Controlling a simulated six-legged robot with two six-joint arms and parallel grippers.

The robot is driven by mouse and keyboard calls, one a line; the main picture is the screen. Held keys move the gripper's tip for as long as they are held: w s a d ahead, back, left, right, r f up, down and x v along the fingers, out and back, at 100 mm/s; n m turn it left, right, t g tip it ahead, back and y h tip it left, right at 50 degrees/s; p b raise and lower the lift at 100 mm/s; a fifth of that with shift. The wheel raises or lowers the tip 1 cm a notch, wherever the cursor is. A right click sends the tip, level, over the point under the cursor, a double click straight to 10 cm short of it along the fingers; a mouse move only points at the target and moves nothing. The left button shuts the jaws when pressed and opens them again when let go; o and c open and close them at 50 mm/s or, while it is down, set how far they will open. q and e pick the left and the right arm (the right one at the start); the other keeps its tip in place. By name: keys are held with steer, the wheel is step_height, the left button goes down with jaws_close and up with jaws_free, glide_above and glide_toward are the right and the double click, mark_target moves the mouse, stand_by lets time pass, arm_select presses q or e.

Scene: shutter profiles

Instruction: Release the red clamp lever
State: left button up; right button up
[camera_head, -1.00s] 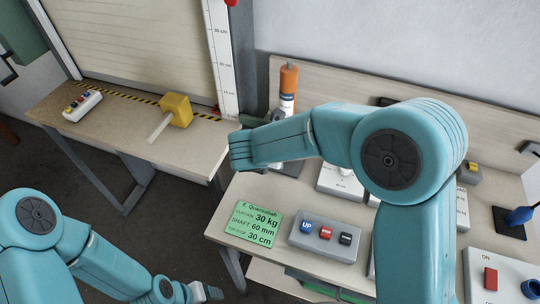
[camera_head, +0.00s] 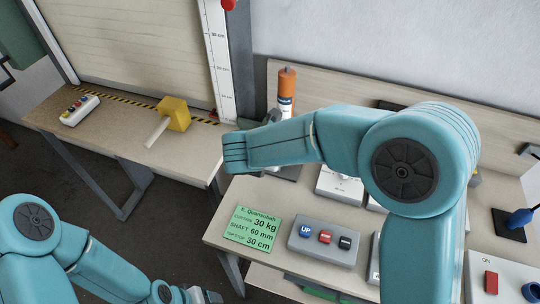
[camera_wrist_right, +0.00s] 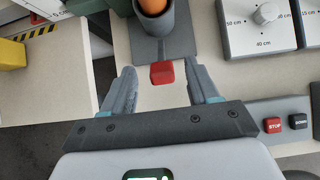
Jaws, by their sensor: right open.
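A red block-like lever (camera_wrist_right: 162,73) shows in the right wrist view, at the near end of a grey base (camera_wrist_right: 172,47). My right gripper (camera_wrist_right: 161,85) is open, one finger on each side of the red lever, with gaps visible on both sides.
A grey button box (camera_head: 323,240) and a green label card (camera_head: 252,229) lie on the right bench. A yellow block with a pale handle (camera_head: 172,114) lies on the left bench. A dial box (camera_wrist_right: 262,25) is right of my right gripper.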

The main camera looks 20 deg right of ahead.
steer(key=v, duration=1.4)
steer(key=shift+w, duration=0.15)
